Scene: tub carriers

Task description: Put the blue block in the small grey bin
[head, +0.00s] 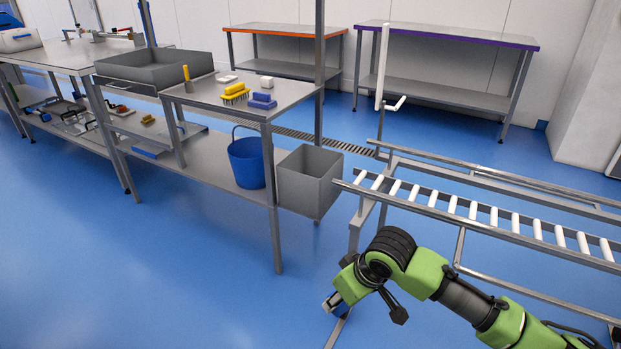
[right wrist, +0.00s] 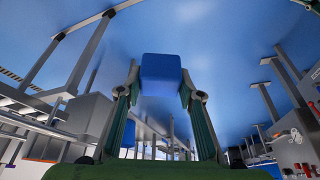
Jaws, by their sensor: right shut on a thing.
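The blue block (right wrist: 161,70) is held between the two fingers of my right gripper (right wrist: 160,82) in the right wrist view. In the head view, my right gripper (head: 335,302) points down low in front of the roller conveyor's end, and the block is mostly hidden there. The small grey bin (head: 305,187) is open-topped and sits at the right end of the steel workbench, beside the blue bucket. My gripper is apart from the bin, nearer to me and lower in the picture. My left gripper is not in view.
A blue bucket (head: 246,163) stands on the lower shelf of the workbench (head: 200,95). Brushes lie on top, near a wide grey basin (head: 150,75). A roller conveyor (head: 490,212) runs right of the bin. The blue floor (head: 190,270) at the front left is clear.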

